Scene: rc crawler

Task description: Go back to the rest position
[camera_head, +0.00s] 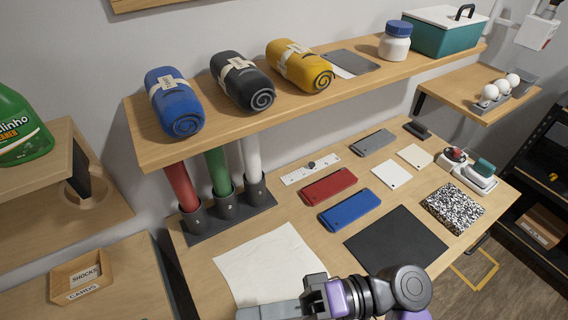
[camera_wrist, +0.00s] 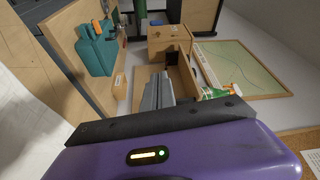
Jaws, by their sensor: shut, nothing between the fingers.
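My gripper (camera_head: 262,312) shows at the bottom edge of the head view, partly cut off by the frame. It points left, over the front of the workbench (camera_head: 205,262) near a white sheet (camera_head: 268,262). In the wrist view the grey fingers (camera_wrist: 158,92) are together with nothing between them. The purple and black wrist housing fills the bottom of that view.
A shelf (camera_head: 290,108) above the bench holds blue (camera_head: 174,100), black (camera_head: 243,80) and yellow (camera_head: 299,65) rolls. On the bench are a red case (camera_head: 328,186), a blue case (camera_head: 350,209) and a black mat (camera_head: 395,240). A side desk (camera_head: 125,262) stands left.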

